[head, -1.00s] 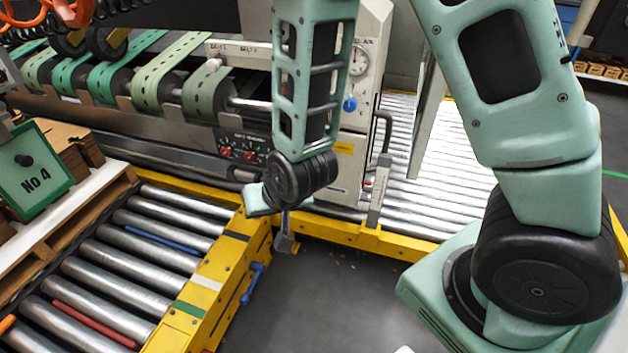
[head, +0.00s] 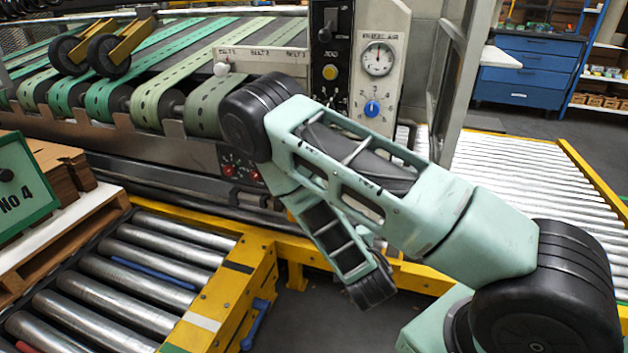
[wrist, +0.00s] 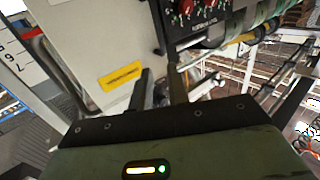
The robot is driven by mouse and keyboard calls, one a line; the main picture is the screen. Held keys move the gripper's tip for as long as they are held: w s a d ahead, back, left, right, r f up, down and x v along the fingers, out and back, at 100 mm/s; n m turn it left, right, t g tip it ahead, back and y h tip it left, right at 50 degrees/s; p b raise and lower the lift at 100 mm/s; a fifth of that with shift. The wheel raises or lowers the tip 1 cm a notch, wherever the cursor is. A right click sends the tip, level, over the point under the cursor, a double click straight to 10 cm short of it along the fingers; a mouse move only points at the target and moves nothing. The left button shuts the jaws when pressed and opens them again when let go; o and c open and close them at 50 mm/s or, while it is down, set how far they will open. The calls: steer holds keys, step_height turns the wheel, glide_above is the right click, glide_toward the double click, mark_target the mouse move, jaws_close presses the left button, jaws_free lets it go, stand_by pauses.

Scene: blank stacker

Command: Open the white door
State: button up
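The white door looks to be the white panel (wrist: 95,40) with a yellow label (wrist: 122,77) in the wrist view. It appears shut against the machine. A dark curved bar (wrist: 50,75), perhaps a handle, runs along its left side there. Whether the fingers touch the panel I cannot tell.
A control panel (head: 398,18) with a gauge (head: 378,58) and blue knob rises behind my arm. Yellow rails (head: 235,290) and roller conveyors (head: 120,275) border the floor at left, with more rollers (head: 510,165) at right. Red knobs (wrist: 182,18) sit close to my gripper.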

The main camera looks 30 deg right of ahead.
steer(key=b+x, duration=0.4)
steer(key=x, duration=0.1)
steer(key=b+x, duration=0.4)
steer(key=x, duration=0.2)
steer(key=b+x, duration=0.4)
steer(key=x, duration=0.2)
steer(key=shift+r, duration=0.4)
steer(key=shift+a, duration=0.1)
steer(key=shift+c, duration=0.4)
jaws_close()
